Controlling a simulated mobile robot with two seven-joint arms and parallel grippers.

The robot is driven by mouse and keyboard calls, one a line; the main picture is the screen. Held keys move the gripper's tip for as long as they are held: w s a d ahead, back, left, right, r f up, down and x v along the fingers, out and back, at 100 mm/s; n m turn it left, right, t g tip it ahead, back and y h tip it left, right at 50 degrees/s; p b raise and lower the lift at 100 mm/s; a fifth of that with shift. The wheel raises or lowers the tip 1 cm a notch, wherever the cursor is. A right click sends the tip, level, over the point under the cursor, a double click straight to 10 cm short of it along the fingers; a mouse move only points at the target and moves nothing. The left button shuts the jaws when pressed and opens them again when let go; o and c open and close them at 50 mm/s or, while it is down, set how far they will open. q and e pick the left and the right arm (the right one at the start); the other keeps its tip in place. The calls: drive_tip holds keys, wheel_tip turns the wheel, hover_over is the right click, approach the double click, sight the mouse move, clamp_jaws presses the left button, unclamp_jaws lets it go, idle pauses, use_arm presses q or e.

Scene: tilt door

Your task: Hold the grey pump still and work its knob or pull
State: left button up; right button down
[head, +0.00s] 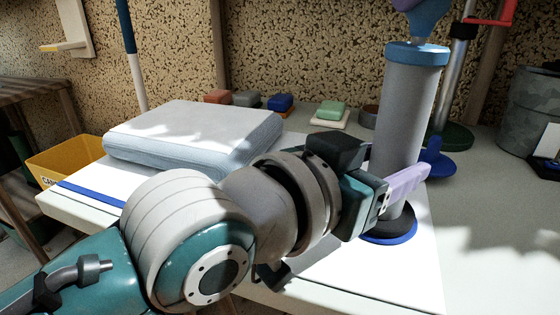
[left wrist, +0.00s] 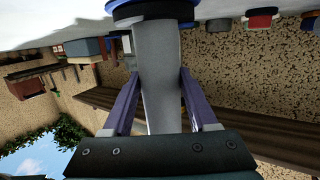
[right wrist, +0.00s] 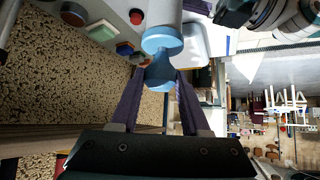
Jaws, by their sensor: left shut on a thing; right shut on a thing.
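The grey pump (head: 408,110) stands upright on the white table, on a dark round base with a blue rim (head: 388,234). A blue collar (head: 418,54) is at its top, and a blue knob (head: 420,22) sits above that, partly cut off by the frame. My left gripper (head: 408,180) is shut around the pump's lower body; its fingers lie either side of the grey tube (left wrist: 157,70) in the left wrist view. My right gripper (right wrist: 158,82) is shut on the blue knob (right wrist: 160,72) in the right wrist view.
A folded pale blue cloth-like block (head: 190,140) lies left on the white table (head: 300,280). Small coloured blocks (head: 280,102) and a green block (head: 331,111) stand behind. A blue object (head: 436,160) is right of the pump, and a grey bin (head: 528,105) stands far right.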

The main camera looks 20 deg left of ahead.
drive_tip(key=shift+f, duration=0.25)
drive_tip(key=shift+r, duration=5.15)
drive_tip(key=shift+f, duration=0.1)
drive_tip(key=shift+f, duration=5)
drive_tip(key=shift+r, duration=5.05)
drive_tip(key=shift+f, duration=0.1)
